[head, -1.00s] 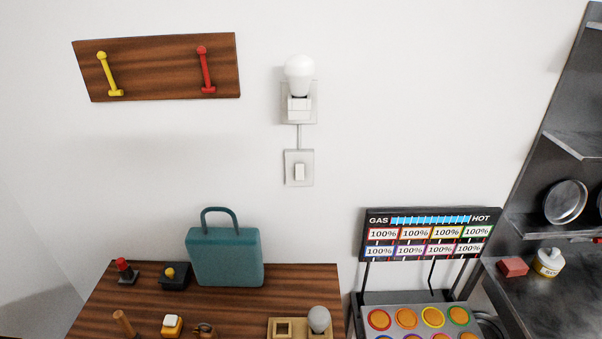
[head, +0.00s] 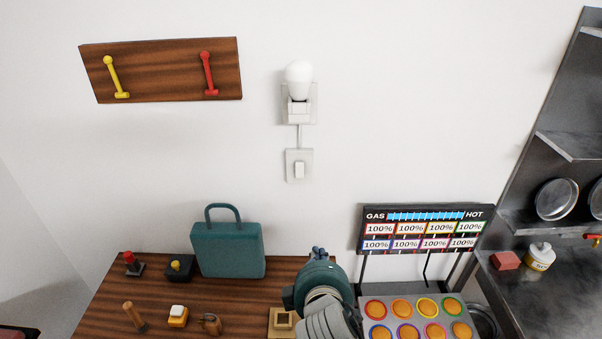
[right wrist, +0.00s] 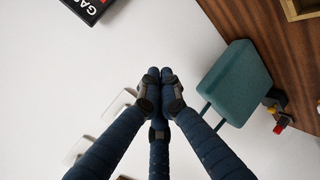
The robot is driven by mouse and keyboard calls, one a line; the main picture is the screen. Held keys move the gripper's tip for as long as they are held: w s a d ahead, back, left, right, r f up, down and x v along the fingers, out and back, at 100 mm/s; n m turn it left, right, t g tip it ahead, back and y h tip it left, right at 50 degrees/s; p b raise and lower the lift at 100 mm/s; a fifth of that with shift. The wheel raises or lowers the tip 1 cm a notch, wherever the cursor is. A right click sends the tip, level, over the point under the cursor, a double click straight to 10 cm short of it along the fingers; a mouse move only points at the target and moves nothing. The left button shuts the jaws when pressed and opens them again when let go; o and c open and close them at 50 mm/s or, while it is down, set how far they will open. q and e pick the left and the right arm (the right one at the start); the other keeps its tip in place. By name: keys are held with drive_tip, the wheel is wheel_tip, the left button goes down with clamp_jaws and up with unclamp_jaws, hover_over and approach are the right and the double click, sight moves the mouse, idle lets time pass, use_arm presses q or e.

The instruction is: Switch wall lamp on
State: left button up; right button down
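The wall lamp (head: 299,78) is a white bulb in a white holder on the wall; I cannot tell from its white look whether it is lit. A cord runs down to the wall switch (head: 299,168), a pale plate with a white rocker. My right gripper (head: 318,252) is above the wooden table, below and slightly right of the switch, apart from it. In the right wrist view its dark blue fingers (right wrist: 160,76) meet at the tips with nothing between them. A white plate, seemingly the switch (right wrist: 118,105), shows partly behind a finger. My left gripper is not in view.
A teal case (head: 228,249) stands on the table (head: 225,300), left of my right gripper. The gas panel (head: 424,230) and its colored buttons are to the right. A board with two levers (head: 160,70) hangs upper left. The wall around the switch is clear.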

sight(301, 170)
drive_tip(key=w+a+r+n+t, duration=0.1)
drive_tip(key=a+r+n+t, duration=0.2)
drive_tip(key=r, duration=1)
drive_tip(key=shift+w+a+r, duration=0.4)
drive_tip(key=shift+a, duration=0.1)
drive_tip(key=shift+w, duration=0.1)
drive_tip(key=p+x, duration=0.5)
drive_tip(key=x, duration=0.8)
drive_tip(key=shift+w+a, duration=0.1)
drive_tip(key=shift+w, duration=0.35)
